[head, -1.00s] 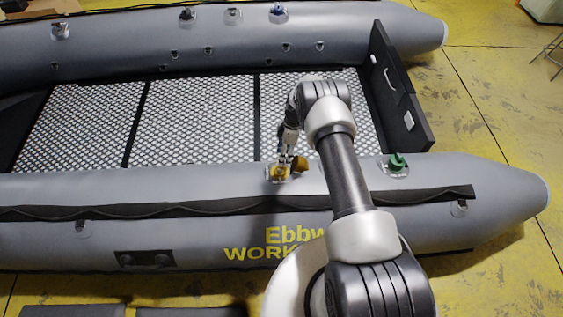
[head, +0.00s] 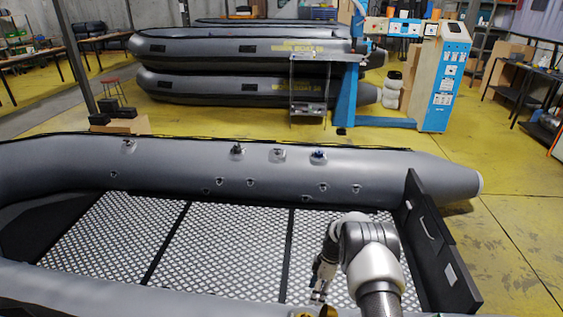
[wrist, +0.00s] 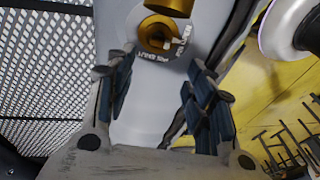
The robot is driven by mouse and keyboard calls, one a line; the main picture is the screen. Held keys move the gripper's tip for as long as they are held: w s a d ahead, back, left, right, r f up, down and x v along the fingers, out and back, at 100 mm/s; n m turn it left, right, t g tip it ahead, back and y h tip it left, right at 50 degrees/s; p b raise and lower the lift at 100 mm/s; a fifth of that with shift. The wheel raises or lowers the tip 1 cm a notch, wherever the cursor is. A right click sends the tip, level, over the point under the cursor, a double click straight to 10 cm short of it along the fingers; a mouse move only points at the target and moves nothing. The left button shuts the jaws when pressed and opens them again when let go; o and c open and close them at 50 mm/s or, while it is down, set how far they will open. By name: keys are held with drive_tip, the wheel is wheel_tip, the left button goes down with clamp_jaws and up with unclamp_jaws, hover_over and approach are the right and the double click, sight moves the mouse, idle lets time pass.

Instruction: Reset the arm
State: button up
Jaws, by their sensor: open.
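My gripper (head: 318,294) hangs over the near tube of the grey inflatable boat (head: 260,172), by the yellow-brown valve at the bottom edge of the head view. In the wrist view, the two blue-padded fingers of my gripper (wrist: 160,78) are spread apart with nothing between them. The gold valve (wrist: 158,36) with its round opening lies just beyond the fingertips, with a gold cap (wrist: 170,6) at the top edge. I cannot tell how far the fingers are from the valve. My arm reaches in from the bottom right.
The boat's black transom (head: 437,240) stands right of my arm. The patterned floor (head: 237,240) is bare. Behind the boat are stacked boats (head: 240,62), a blue column stand (head: 347,95) and a blue-white machine (head: 445,80).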

wheel_tip(320, 180, up, 25)
drive_tip(key=a+m+t+h, duration=0.1)
drive_tip(key=m+t, duration=0.1)
drive_tip(key=m, duration=0.2)
drive_tip(key=s+a+r+m+t, duration=0.2)
drive_tip(key=s+r+m, duration=0.2)
drive_tip(key=s+r, duration=0.9)
drive_tip(key=s+r+m+t, duration=0.1)
drive_tip(key=s+r+m, duration=0.2)
drive_tip(key=s, duration=0.7)
drive_tip(key=s+r+m+t+h, duration=0.1)
drive_tip(key=s+r+m, duration=0.2)
drive_tip(key=s, duration=0.8)
drive_tip(key=shift+s+a+r+m+h, duration=0.2)
drive_tip(key=shift+a+r+m+h, duration=0.15)
drive_tip(key=shift+m, duration=0.45)
drive_tip(key=shift+c, duration=0.3)
